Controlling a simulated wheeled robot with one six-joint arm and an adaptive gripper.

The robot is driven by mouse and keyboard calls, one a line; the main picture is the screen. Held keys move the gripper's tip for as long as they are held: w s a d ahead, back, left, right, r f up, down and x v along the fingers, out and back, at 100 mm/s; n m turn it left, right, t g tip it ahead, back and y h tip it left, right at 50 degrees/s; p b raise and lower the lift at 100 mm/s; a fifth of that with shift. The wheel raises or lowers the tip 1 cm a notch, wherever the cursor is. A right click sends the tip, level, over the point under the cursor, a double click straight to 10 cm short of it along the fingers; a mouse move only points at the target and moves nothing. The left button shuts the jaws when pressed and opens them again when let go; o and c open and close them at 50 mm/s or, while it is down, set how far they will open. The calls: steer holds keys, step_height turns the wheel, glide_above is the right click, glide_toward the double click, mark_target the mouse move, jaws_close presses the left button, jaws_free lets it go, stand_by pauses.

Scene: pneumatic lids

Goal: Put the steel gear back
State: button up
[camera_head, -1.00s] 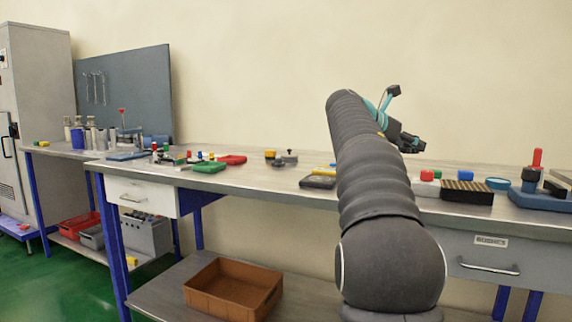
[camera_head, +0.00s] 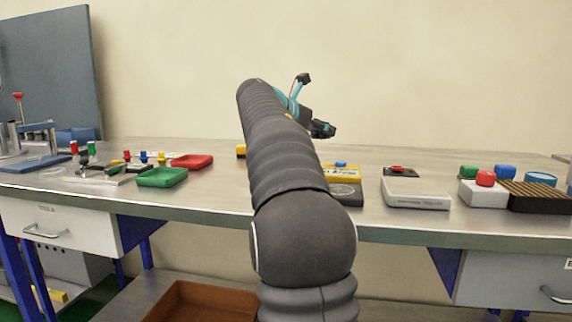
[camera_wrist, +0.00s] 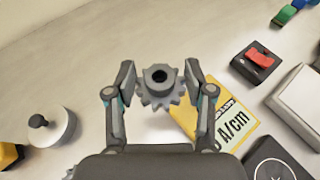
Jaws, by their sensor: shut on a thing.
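The steel gear (camera_wrist: 158,87) is a grey toothed wheel with a raised hub and a central hole. In the wrist view my gripper (camera_wrist: 160,90) is shut on it, one finger on each side. The gear is held above the bench, and its hole faces the wrist camera. In the head view my gripper (camera_head: 322,129) shows small beyond my arm, over the back of the bench, and the gear cannot be made out there. I cannot tell which place on the bench belongs to the gear.
A yellow box (camera_wrist: 228,118) with black print lies just right of the gear. A black block with a red part (camera_wrist: 258,62) and a white box (camera_wrist: 300,100) lie further right. A round pale piece with a dark knob (camera_wrist: 50,127) is at left. Bench between is bare.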

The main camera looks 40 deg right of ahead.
steer(key=w+a+f, duration=0.2)
steer(key=w+a+f+b, duration=0.1)
steer(key=w+a+f, duration=0.1)
steer(key=w+a, duration=0.1)
steer(key=shift+w+a+f, duration=0.2)
steer(key=shift+a+f, duration=0.1)
steer(key=shift+f, duration=0.05)
steer(key=shift+f+b, duration=0.8)
steer(key=shift+f, duration=1.15)
steer(key=shift+f, duration=0.1)
steer(key=o, duration=1.5)
steer(key=shift+f, duration=0.1)
steer(key=shift+r, duration=0.2)
steer(key=p+v, duration=0.1)
steer(key=v, duration=1.1)
steer(key=shift+f+p, duration=0.1)
steer(key=shift+p, duration=0.2)
